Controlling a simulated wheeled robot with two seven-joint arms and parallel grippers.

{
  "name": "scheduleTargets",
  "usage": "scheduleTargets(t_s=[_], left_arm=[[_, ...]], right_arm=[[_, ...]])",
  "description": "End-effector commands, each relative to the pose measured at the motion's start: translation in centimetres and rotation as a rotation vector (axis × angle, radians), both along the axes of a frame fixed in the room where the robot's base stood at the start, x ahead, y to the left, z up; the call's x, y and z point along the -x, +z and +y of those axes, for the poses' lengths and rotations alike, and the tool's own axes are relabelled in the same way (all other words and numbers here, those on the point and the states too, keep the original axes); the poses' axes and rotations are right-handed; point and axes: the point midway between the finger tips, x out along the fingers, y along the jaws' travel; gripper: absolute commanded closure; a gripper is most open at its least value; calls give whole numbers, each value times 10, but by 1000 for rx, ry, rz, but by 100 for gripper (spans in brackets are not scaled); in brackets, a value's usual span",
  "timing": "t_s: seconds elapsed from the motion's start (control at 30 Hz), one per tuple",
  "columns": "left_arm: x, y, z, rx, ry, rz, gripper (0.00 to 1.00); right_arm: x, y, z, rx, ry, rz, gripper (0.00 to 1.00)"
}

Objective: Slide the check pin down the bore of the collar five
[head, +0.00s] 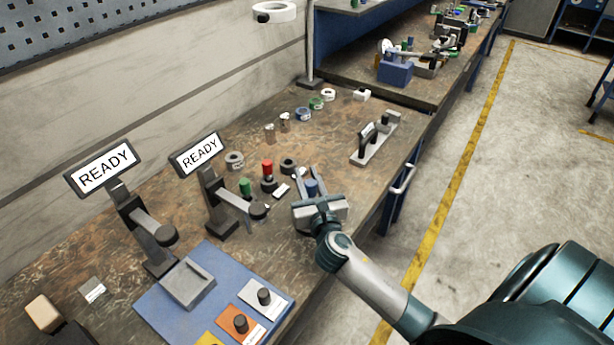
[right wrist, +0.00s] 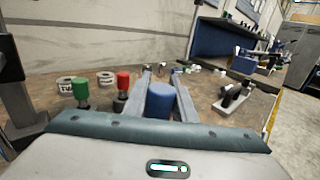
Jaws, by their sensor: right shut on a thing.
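My right gripper (head: 311,174) is over the workbench, with its jaws shut on a blue-topped piece (head: 311,187). In the right wrist view the blue cylinder (right wrist: 160,102) sits upright between the two fingers. Its lower end is hidden behind the gripper body. A dark ring-shaped collar (head: 288,165) stands just left of the fingers. A green-topped piece (head: 245,187) and a red-topped piece (head: 267,168) stand further left, each on a dark base. I cannot read which collar is five. My left gripper is not in view.
Two stands with READY screens (head: 105,170) are at the left. A blue mat (head: 170,300) with a grey tray is at front left. A grey fixture (head: 375,142) stands to the right, near the bench edge.

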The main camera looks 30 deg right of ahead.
Motion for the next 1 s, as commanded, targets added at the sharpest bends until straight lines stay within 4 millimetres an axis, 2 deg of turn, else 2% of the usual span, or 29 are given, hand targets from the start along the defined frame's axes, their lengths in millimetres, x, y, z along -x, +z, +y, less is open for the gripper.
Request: scheduleTargets(t_s=[1.0], left_arm=[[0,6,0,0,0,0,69]], right_arm=[[0,0,0,0,1,0,100]])
